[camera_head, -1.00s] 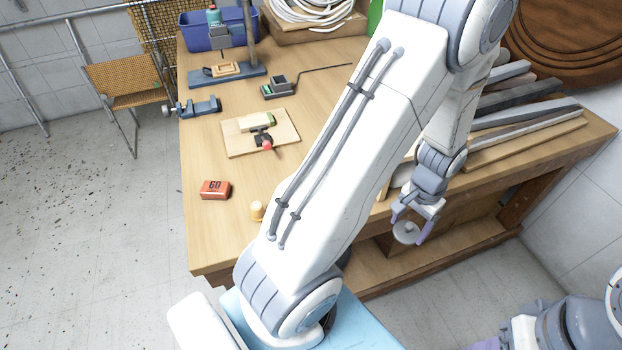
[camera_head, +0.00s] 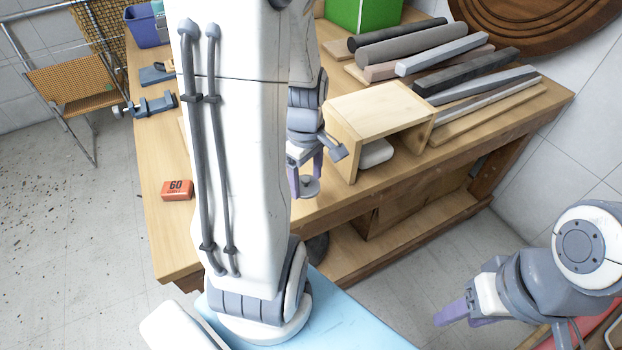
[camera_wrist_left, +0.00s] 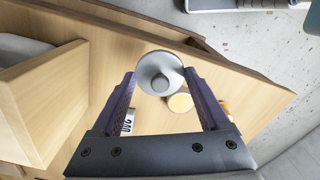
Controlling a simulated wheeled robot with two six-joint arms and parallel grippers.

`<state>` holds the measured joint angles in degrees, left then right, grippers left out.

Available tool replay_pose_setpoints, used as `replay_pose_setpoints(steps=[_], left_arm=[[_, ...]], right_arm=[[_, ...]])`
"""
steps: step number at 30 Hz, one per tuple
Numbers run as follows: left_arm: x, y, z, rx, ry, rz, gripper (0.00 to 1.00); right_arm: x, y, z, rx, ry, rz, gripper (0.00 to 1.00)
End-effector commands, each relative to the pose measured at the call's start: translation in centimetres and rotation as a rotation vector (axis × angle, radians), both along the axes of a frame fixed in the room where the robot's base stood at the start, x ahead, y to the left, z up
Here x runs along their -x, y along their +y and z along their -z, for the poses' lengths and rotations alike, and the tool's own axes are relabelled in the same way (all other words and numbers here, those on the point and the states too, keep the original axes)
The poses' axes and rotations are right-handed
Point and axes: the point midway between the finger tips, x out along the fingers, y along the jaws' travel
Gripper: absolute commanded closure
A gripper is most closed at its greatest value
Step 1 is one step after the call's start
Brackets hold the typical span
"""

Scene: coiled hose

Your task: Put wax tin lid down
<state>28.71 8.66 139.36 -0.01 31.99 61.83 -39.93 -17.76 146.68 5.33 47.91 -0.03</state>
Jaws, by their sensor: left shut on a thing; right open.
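My left gripper (camera_head: 304,176) is shut on the grey round lid (camera_head: 309,188). In the left wrist view the lid (camera_wrist_left: 156,72) sits between the two fingers, with its knob facing the camera. It hangs above the bench near the front edge. A round tin (camera_wrist_left: 180,103) with a yellow top is partly behind the lid in that view; my left arm hides that area in the head view. My right gripper (camera_head: 450,314) is open and empty at the lower right, away from the bench.
An open wooden box (camera_head: 392,104) with a pale object (camera_head: 376,154) inside stands right of my left gripper. Bars and strips lie behind it. A red block marked 60 (camera_head: 177,190) lies on the workbench (camera_head: 160,236) at left. A blue bin (camera_head: 143,26) is at the back.

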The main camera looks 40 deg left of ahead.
Motion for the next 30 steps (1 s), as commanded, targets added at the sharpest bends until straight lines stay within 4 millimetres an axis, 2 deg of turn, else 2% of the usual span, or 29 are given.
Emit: replay_pose_setpoints(steps=[6,12,17,24,30], left_arm=[[-3.8,2.6,2.7,0.002,0.004,0.004,0.74],[-6.2,4.2,4.4,0.000,0.000,0.006,0.74],[-6.6,4.5,5.3,0.002,0.003,0.007,0.74],[-6.6,4.4,8.5,0.001,0.002,0.007,0.74],[-6.6,4.5,8.9,-0.001,-0.001,0.007,0.74]], right_arm=[[0.0,0.0,-1.0,0.000,0.000,0.000,0.50],[0.0,0.0,-1.5,0.000,0.000,0.001,0.50],[0.0,0.0,-1.7,0.000,0.000,0.001,0.50],[0.0,0.0,-2.4,0.000,0.000,0.001,0.50],[0.0,0.0,-2.3,0.000,0.000,0.001,0.50]])
